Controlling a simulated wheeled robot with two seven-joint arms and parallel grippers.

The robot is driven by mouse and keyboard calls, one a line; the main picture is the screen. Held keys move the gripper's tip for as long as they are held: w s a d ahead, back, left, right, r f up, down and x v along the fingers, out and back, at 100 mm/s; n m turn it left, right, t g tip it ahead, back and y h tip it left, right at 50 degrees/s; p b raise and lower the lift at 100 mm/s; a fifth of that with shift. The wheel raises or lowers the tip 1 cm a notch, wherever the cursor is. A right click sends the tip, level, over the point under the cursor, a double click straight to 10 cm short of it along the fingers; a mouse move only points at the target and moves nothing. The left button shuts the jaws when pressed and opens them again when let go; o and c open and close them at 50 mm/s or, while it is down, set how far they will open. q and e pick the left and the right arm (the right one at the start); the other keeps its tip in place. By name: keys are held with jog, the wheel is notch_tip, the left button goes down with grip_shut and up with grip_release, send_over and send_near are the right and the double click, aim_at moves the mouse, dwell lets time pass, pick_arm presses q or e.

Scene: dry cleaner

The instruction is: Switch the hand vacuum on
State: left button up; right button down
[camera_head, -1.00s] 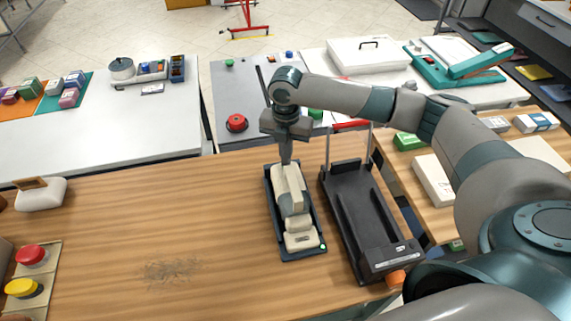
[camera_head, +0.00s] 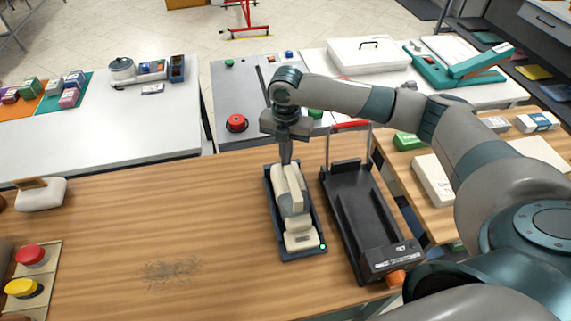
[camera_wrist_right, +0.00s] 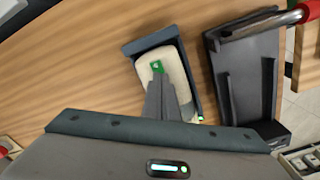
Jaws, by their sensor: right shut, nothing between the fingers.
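The hand vacuum (camera_head: 295,203) is cream-coloured and lies in a dark blue tray-like dock (camera_head: 317,253) on the wooden counter. A small green light shows at the dock's near right corner. In the right wrist view the vacuum (camera_wrist_right: 172,65) carries a green switch (camera_wrist_right: 157,67) near its far end. My right gripper (camera_head: 286,160) points down over the vacuum's far end, shut and empty. In the right wrist view its fingertips (camera_wrist_right: 158,76) are at the near edge of the green switch; I cannot tell whether they touch it. My left gripper is not in view.
A black rack-like stand (camera_head: 365,215) with upright metal posts stands close to the dock's right. A patch of dust (camera_head: 171,271) lies on the counter. Red and yellow buttons (camera_head: 30,254) are at the left edge. The counter's middle left is clear.

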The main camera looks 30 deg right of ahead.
jog(key=shift+f, duration=0.8)
dwell(0.5)
jog(key=shift+r, duration=0.1)
jog(key=shift+r+p, duration=3.45)
jog(key=shift+p, duration=0.05)
jog(key=shift+f, duration=0.1)
